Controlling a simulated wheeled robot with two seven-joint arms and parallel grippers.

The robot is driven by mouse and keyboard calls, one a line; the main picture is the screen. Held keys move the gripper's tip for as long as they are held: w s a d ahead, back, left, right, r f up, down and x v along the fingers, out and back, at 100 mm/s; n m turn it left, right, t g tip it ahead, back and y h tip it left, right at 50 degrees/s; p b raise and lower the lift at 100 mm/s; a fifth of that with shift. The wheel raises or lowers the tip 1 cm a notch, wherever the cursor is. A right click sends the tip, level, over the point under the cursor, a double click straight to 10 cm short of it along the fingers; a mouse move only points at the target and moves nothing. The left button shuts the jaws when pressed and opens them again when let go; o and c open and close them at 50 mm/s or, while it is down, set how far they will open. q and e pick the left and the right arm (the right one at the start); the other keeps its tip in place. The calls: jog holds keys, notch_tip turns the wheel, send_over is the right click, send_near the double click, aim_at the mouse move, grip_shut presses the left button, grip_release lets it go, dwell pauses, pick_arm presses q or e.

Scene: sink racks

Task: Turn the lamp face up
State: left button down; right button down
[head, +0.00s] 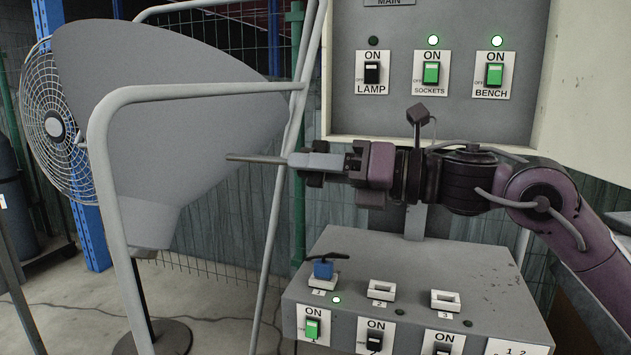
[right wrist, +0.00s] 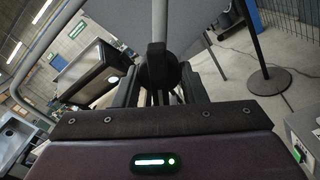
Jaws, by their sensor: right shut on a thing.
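The lamp (head: 165,95) is a large plain grey shade at the left of the head view. Its wide end is towards the top and its narrow end towards the bottom, slightly tilted; I see only its outer side, not its opening. A grey surface, likely the shade, also fills the top middle of the right wrist view (right wrist: 205,20). My right gripper (head: 305,163) is at the lamp's right side, shut on a thin rod-like handle (head: 250,159) that overlaps the shade. A dark knobbed piece (right wrist: 157,68) shows between the fingers in the right wrist view. My left gripper is not in view.
A grey tube frame (head: 110,180) stands in front of the lamp. A fan (head: 55,125) is behind it. A wall panel has a black LAMP switch (head: 372,73) with a dark indicator, beside two green-lit switches. A switch box (head: 400,270) sits below my right arm.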

jog(key=n, duration=0.1)
jog(key=n+b, duration=0.1)
jog(key=n, duration=0.1)
jog(key=n+b, duration=0.1)
jog(key=shift+w+f+n, duration=0.15)
jog(key=shift+f+n, duration=0.1)
jog(key=shift+n, duration=0.15)
pick_arm(q)
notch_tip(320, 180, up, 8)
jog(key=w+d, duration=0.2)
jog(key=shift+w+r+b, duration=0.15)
jog(key=shift+b, duration=0.15)
pick_arm(e)
jog(key=shift+n, duration=0.8)
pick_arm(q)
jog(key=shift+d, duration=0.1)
pick_arm(e)
jog(key=c, duration=0.9)
grip_release()
jog(key=shift+d+r, duration=0.1)
jog(key=shift+d, duration=0.1)
